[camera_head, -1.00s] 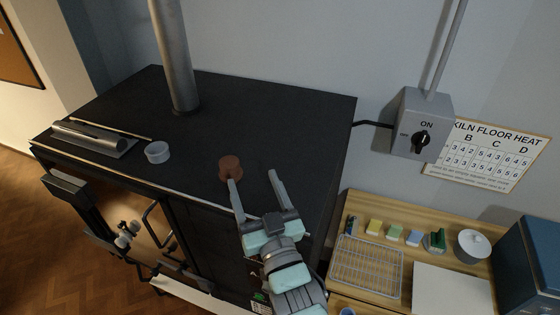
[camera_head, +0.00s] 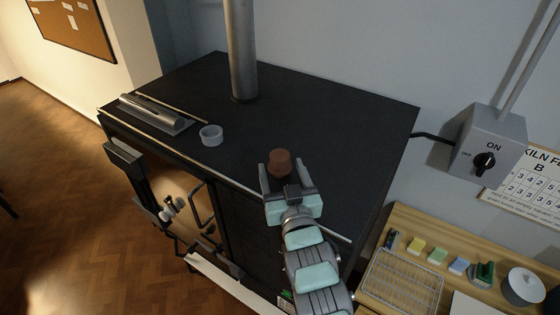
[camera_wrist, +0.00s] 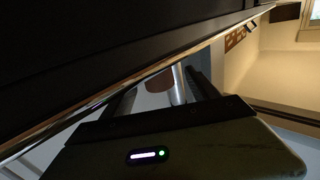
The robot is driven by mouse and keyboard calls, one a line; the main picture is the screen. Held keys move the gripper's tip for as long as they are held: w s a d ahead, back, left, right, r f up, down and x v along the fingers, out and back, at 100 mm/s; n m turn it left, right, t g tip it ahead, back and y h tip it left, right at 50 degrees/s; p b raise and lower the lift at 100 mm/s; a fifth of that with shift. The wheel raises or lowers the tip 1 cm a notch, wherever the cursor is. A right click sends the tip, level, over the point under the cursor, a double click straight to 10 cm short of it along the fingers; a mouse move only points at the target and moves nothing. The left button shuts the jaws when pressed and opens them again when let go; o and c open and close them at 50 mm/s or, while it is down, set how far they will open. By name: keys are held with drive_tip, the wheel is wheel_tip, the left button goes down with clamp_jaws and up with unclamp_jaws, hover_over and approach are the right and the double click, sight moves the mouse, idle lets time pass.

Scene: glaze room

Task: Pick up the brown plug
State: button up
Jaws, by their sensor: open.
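The brown plug (camera_head: 280,163) stands on the black kiln top (camera_head: 330,118) near its front edge. My gripper (camera_head: 281,166) is open, its fingers pointing toward the back of the kiln. In the head view one fingertip is left of the plug and the other right of it, with the plug at the mouth between them. I cannot tell whether either finger touches it. In the wrist view the plug (camera_wrist: 158,82) shows partly between the dark fingers, its lower part hidden by my gripper body.
A metal flue pipe (camera_head: 241,50) rises behind. A silver tube on a base (camera_head: 155,112) lies at the far left. A wire rack (camera_head: 402,282) is on the wooden bench at right. The kiln top's right side is clear.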

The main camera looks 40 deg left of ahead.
sight(282, 167)
drive_tip(key=shift+p+x, duration=0.55)
drive_tip(key=shift+x, duration=1.35)
drive_tip(key=shift+w+d, duration=0.1)
drive_tip(key=shift+w, duration=0.05)
drive_tip(key=shift+c, duration=0.3)
clamp_jaws()
drive_tip(key=shift+r, duration=0.1)
